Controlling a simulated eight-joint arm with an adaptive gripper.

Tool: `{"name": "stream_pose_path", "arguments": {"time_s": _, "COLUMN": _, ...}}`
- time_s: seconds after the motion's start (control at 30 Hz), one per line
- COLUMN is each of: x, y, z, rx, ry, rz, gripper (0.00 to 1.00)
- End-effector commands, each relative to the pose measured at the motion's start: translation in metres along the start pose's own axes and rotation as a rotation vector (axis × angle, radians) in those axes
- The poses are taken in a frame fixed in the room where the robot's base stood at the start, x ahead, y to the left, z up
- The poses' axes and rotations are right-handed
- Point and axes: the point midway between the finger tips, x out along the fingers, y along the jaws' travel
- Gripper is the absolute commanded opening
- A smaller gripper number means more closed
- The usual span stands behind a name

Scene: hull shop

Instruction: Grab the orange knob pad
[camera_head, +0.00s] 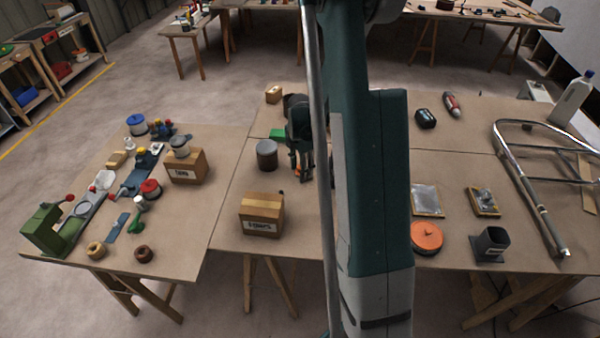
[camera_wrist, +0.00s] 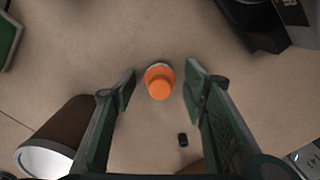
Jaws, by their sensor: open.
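A small orange knob (camera_wrist: 160,84) on a pale base stands on the brown table in the wrist view. My gripper (camera_wrist: 161,88) is open, with one finger on each side of the knob and a gap between each finger and it. In the head view my gripper (camera_head: 301,173) points down over the middle table, and a bit of the orange knob (camera_head: 298,170) shows beside the fingers. The rest of it is hidden there. A larger orange round disc (camera_head: 426,236) lies on the table to the right of my arm.
A dark brown cylinder (camera_wrist: 55,130) with a pale end stands near the left finger; it also shows in the head view (camera_head: 267,154). A small black object (camera_wrist: 183,140) lies near the right finger. A labelled cardboard box (camera_head: 262,214) stands at the front.

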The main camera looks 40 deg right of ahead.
Motion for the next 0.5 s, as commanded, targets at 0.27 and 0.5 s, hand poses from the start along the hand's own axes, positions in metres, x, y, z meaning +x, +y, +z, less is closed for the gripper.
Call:
{"name": "stream_pose_path", "arguments": {"time_s": 0.27, "x": 0.0000, "y": 0.0000, "z": 0.0000, "rx": 0.000, "ry": 0.000, "rz": 0.000, "gripper": 0.36}}
{"name": "stream_pose_path", "arguments": {"time_s": 0.5, "x": -0.0001, "y": 0.0000, "z": 0.0000, "rx": 0.000, "ry": 0.000, "rz": 0.000, "gripper": 0.14}}
